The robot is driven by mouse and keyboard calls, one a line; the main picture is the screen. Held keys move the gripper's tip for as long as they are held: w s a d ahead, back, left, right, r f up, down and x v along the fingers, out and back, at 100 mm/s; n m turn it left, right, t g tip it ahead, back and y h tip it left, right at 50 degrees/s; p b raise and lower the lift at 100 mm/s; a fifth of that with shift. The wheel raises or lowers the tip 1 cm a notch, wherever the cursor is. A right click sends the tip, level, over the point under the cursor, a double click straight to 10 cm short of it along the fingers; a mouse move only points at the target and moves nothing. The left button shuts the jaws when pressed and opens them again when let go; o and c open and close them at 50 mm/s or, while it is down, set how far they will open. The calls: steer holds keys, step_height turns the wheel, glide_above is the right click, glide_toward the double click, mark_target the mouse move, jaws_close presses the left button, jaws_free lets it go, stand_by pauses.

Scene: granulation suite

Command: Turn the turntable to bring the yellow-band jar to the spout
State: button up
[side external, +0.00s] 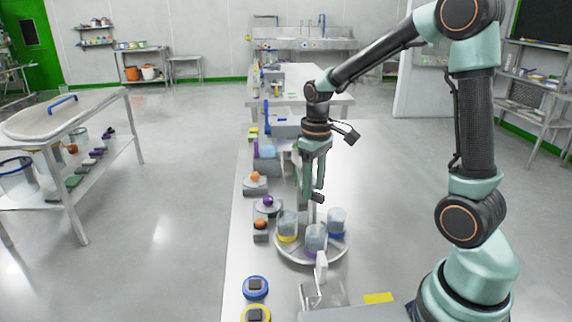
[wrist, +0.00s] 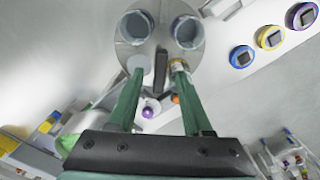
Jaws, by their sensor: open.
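The round grey turntable (side external: 297,254) stands on the white bench and carries several clear jars. The yellow-band jar (side external: 287,229) is at its left, the purple-band jar (side external: 316,239) at the front and the blue-band jar (side external: 337,221) at the right. A white upright part (side external: 321,266), possibly the spout, stands at the turntable's front edge. My gripper (side external: 312,200) is open and points down over the turntable's back side. In the wrist view, my gripper's fingers (wrist: 159,66) are apart, with a dark upright piece between them. Two jars show beyond; their bands are hidden.
Blue-ringed (side external: 256,287) and yellow-ringed (side external: 256,313) discs lie on the bench at front left. Small grey blocks with orange and purple knobs (side external: 268,202) line the left edge. A yellow patch (side external: 378,298) lies right of the front stand. The bench right of the turntable is clear.

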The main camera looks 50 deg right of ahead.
steer(key=shift+f, duration=0.5)
jaws_close()
stand_by(1.2)
